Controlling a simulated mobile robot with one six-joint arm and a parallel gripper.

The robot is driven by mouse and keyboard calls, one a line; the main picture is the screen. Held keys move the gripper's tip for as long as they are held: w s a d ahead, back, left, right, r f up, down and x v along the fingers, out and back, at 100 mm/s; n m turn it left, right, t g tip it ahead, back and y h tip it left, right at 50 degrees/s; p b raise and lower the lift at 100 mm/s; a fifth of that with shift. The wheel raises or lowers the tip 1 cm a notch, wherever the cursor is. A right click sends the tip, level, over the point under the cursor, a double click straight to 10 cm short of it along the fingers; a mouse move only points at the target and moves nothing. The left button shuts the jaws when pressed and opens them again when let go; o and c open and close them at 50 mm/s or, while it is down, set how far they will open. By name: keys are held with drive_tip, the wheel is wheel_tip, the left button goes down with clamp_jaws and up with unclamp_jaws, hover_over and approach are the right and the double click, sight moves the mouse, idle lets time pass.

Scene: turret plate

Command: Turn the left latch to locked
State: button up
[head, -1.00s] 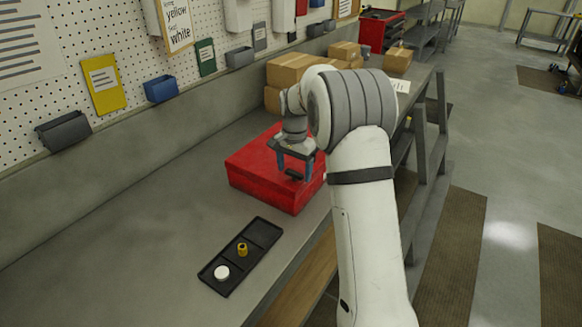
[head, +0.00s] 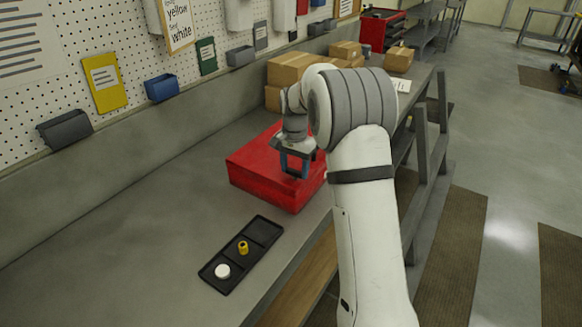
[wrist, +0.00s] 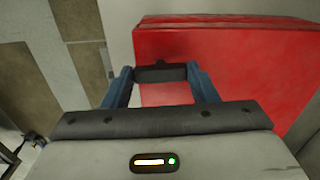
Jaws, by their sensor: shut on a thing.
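A red box (head: 262,178) sits on the bench, and its red top fills the right of the wrist view (wrist: 230,60). A dark bar-shaped latch (wrist: 160,73) is at the box's near edge. My gripper (head: 294,172) is over the box's near right part, pointing down. Its blue fingers are shut on the two ends of the latch, also seen in the wrist view. The latch's base and any lock marking are hidden. I cannot make out a second latch in either view.
A black tray (head: 264,231) holds a white round piece (head: 222,271) and a yellow piece (head: 243,248) on the bench in front of the box. Cardboard boxes (head: 296,67) stand behind it. The bench (head: 130,235) left of the tray is clear.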

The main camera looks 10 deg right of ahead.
drive_tip(key=n, duration=0.2)
drive_tip(key=n+b, duration=0.1)
drive_tip(key=n, duration=0.1)
drive_tip(key=shift+w+d+r+n, duration=0.1)
drive_tip(key=shift+w+r+n, duration=0.05)
drive_tip(key=shift+n, duration=0.25)
drive_tip(key=n, duration=0.4)
drive_tip(key=shift+b, duration=0.35)
drive_tip(key=n, duration=0.5)
drive_tip(key=shift+n+b, duration=0.35)
drive_tip(key=shift+n, duration=1.45)
drive_tip(key=o, duration=1)
